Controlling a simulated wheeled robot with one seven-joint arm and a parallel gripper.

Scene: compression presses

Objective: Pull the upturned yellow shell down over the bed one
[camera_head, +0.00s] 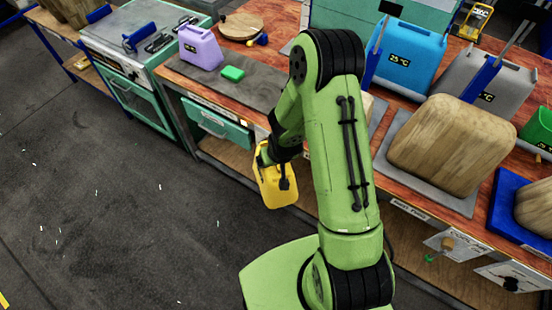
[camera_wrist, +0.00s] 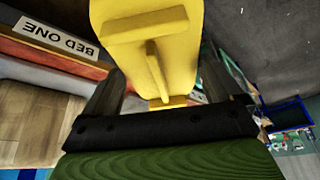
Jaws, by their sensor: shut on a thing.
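The yellow shell (camera_head: 276,190) hangs from my gripper (camera_head: 268,158) in front of the bench's front edge, above the dark floor. In the wrist view the yellow shell (camera_wrist: 120,28) fills the top middle, with a raised yellow bar (camera_wrist: 156,72) on its near face. My gripper (camera_wrist: 163,92) is shut on the shell, its dark fingers on either side of it. A white label reading BED ONE (camera_wrist: 58,38) is on the bench edge at upper left in the wrist view. I cannot make out the bed itself; my arm covers part of the bench.
A lilac shell (camera_head: 200,48) and a green block (camera_head: 232,73) stand on the bench's left part. A blue shell (camera_head: 408,58), a grey shell (camera_head: 487,82) and a large wooden block (camera_head: 452,146) stand to the right of my arm.

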